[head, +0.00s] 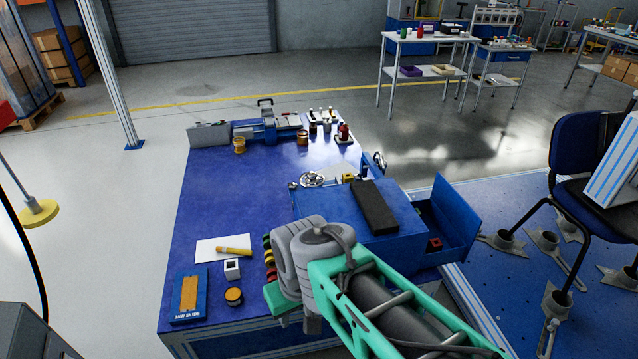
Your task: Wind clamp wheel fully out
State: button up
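A silver spoked handwheel (312,179) stands at the back left corner of a blue box-shaped unit (400,243) on the blue table. A second wheel (380,161) shows edge-on at the unit's back right. I cannot tell which of the two is the clamp wheel, or how far either is wound. My green and grey arm reaches in from the bottom right. Its grey wrist is in front of the unit's left side, apart from both wheels in the picture. My gripper's fingers are hidden behind or below the wrist.
A dark bar (374,206) lies on the unit. A vise-like machine (272,124) and small parts stand at the table's back. A jaw sign board (190,294), a paper (222,249) and small parts lie at the left front. A blue chair (580,143) stands right. The table's middle left is clear.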

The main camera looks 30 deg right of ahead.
aim_at(312, 181)
jog(key=z, duration=1.1)
jog(key=i, duration=0.95)
jog(key=u, duration=0.6)
